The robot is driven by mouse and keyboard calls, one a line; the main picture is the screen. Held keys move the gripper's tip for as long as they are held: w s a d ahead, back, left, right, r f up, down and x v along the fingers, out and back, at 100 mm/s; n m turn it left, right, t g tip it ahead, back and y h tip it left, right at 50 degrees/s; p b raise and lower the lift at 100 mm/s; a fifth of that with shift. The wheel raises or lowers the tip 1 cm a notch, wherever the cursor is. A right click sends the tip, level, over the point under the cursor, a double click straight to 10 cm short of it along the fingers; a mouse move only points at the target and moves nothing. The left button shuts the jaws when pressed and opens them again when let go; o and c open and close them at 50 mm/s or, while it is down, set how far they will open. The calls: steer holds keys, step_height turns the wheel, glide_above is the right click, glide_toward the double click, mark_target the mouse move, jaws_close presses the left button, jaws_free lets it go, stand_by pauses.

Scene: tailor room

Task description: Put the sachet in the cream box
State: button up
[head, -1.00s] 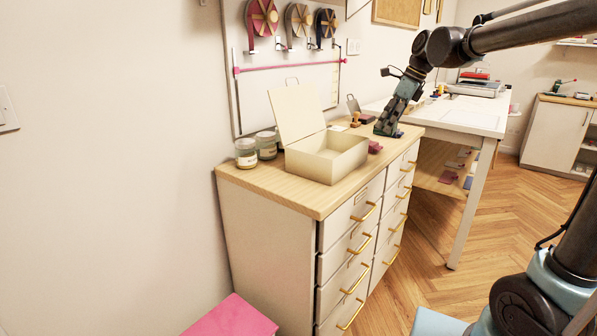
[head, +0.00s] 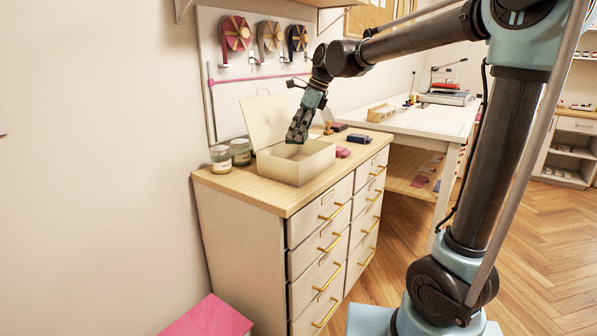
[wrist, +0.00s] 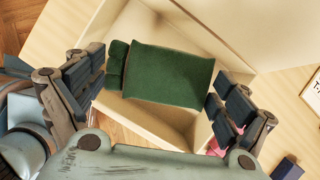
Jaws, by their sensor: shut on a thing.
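The dark green sachet (wrist: 168,76) is a soft, flat pouch with a gathered neck on its left in the wrist view. My gripper (head: 297,137) is shut on it, with one finger at each end of the sachet in the wrist view (wrist: 160,88). The cream box (head: 303,168) stands on the cabinet with its lid raised at the back. The gripper points down over the box opening in the head view. In the wrist view the box wall (wrist: 196,28) shows around the sachet. I cannot tell how far the sachet is above the box floor.
Two glass jars (head: 221,159) stand left of the box on the wooden cabinet top (head: 227,181). A pink item (head: 342,152) and a dark blue item (head: 359,138) lie right of it. A pegboard with tape reels (head: 236,34) hangs behind. A white table (head: 420,122) stands at the right.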

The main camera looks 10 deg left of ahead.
steer(key=shift+f, duration=5)
steer(key=o, duration=0.7)
steer(key=shift+f, duration=0.1)
steer(key=v, duration=1.2)
steer(key=shift+d, duration=0.2)
